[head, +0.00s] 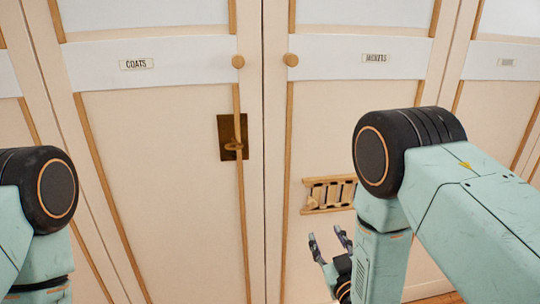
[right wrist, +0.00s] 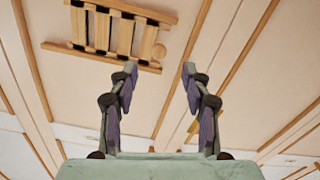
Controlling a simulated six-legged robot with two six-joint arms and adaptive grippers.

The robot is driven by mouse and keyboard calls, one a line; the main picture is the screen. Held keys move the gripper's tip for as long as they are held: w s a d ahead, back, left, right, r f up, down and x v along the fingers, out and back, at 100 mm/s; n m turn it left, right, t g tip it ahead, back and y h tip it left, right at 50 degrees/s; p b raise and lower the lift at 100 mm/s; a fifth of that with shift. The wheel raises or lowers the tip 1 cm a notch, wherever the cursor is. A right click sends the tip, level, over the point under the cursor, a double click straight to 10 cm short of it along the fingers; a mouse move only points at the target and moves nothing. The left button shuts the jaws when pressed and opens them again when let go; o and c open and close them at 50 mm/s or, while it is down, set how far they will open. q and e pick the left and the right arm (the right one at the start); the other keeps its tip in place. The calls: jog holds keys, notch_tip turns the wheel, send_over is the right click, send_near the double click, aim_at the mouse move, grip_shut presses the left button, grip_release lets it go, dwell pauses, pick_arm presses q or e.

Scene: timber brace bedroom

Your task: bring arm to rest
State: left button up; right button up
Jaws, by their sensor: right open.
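My right gripper (head: 326,236) is in the lower middle of the head view, in front of the right-hand cabinet door (head: 365,120). Its two fingers are apart with nothing between them. In the right wrist view the open fingers (right wrist: 159,72) point towards the door, near a small wooden slatted rack (right wrist: 122,35). That rack (head: 320,194) also shows on the door in the head view, partly hidden by my right arm. I cannot tell the gap between fingertips and door. Of my left arm only a joint and link show at the left edge; its gripper is out of view.
A closed door labelled COATS (head: 136,64) is left of the one labelled JACKETS (head: 375,58). Each has a round wooden knob, left (head: 238,62) and right (head: 291,60). A dark brass plate (head: 230,139) with a catch sits on the COATS door. Wood floor shows at lower right.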

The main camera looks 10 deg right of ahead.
jog(key=s+d+f+m+g+p, duration=0.1)
jog(key=s+d+f+m+g, duration=0.1)
jog(key=s+f+g, duration=0.9)
jog(key=s+d+m+g+p, duration=0.1)
jog(key=s+g+p, duration=0.4)
jog(key=s, duration=2)
jog(key=shift+s+d+f+m+g, duration=0.15)
jog(key=shift+s+f+m+g, duration=0.2)
jog(key=shift+g, duration=0.35)
jog(key=shift+f+h, duration=0.1)
jog(key=shift+h, duration=0.2)
